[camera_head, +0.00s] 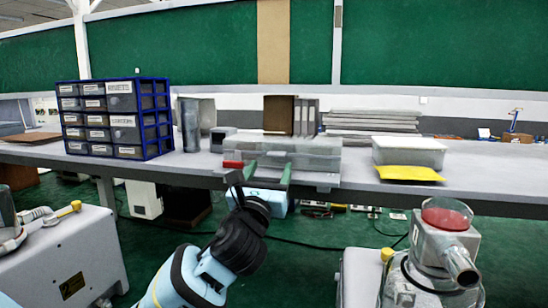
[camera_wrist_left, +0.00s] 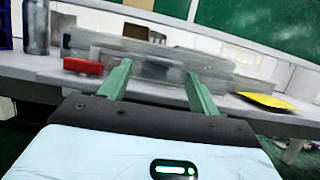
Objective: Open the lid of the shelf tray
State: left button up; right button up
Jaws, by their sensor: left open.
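The shelf tray appears to be the translucent grey plastic case (camera_head: 300,150) on the front part of the bench. Its lid looks flat and shut. It also shows in the left wrist view (camera_wrist_left: 150,52), partly hidden by my fingers. My left gripper (camera_head: 268,170) is open, with its two green fingers apart at the case's front edge. I cannot tell whether the fingers touch the case. My right gripper is not in view.
A small red object (camera_head: 233,164) lies by the case's left front. A blue-framed drawer cabinet (camera_head: 115,118) and a grey canister (camera_head: 190,125) stand left. A clear box (camera_head: 408,151) and yellow sheet (camera_head: 408,173) lie right. Binders (camera_head: 305,117) stand behind. Machines stand in front.

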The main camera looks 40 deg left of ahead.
aim_at(275, 156)
pick_arm(q)
jog(key=shift+x, duration=2.65)
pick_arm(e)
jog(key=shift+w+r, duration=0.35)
pick_arm(q)
grip_shut()
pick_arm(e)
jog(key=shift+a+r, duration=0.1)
pick_arm(q)
jog(key=shift+p, duration=0.3)
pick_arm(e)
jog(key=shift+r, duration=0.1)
